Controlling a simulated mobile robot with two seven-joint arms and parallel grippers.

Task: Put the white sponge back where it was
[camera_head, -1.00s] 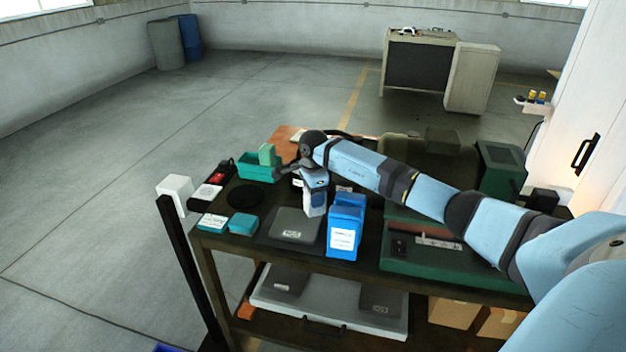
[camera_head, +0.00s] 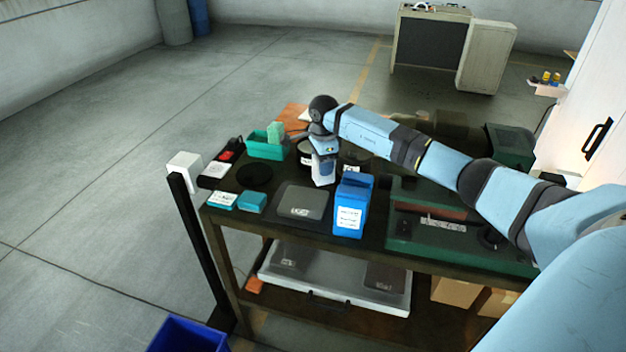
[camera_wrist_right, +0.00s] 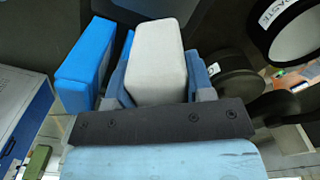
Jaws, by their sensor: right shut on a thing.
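The white sponge (camera_wrist_right: 158,62) is a pale rounded block between the blue fingers of my right gripper (camera_wrist_right: 157,85) in the right wrist view. The gripper is shut on it. In the head view my right gripper (camera_head: 323,172) points down over the dark table, just left of and behind the blue labelled box (camera_head: 348,217). The sponge is hard to make out there. A blue block (camera_wrist_right: 84,68) stands close to the left of the fingers in the wrist view. I cannot tell whether the sponge touches anything below. My left gripper is not in view.
A grey flat scale (camera_head: 302,202) lies in front of the gripper. A teal bin (camera_head: 263,150) with a green block is to the left. A can marked PASTE (camera_wrist_right: 297,22) stands near the fingers. A green case (camera_head: 430,235) fills the right side.

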